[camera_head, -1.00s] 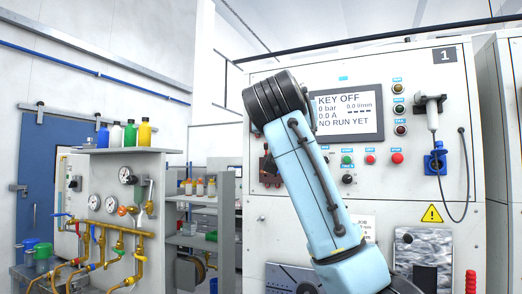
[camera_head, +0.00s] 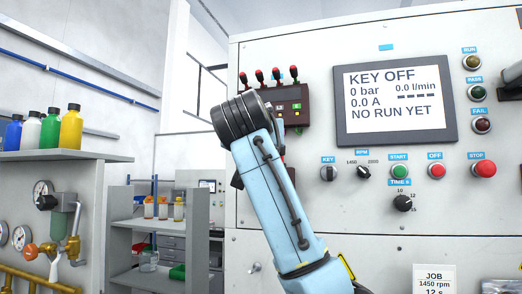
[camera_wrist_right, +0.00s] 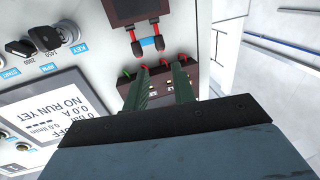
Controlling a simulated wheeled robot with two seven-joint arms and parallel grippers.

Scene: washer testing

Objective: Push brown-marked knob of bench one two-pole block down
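A dark red terminal block (camera_head: 293,104) with several red-tipped knobs sits on the bench panel, left of the display, partly behind my right arm. It also shows in the right wrist view (camera_wrist_right: 168,78). A second dark red block (camera_wrist_right: 130,12) with two red leads or knobs is at that view's top edge; in the head view it is mostly hidden by my arm. I cannot make out a brown mark. My right gripper (camera_wrist_right: 163,85) has its dark green fingers apart, pointing at the first block, with nothing held; contact is unclear. My left gripper is not in view.
Right of the blocks are the display (camera_head: 395,98), the key switch (camera_head: 328,173), dials and the red stop button (camera_head: 484,169). Shelves with bottles (camera_head: 71,128) and brass piping (camera_head: 35,280) stand at the left.

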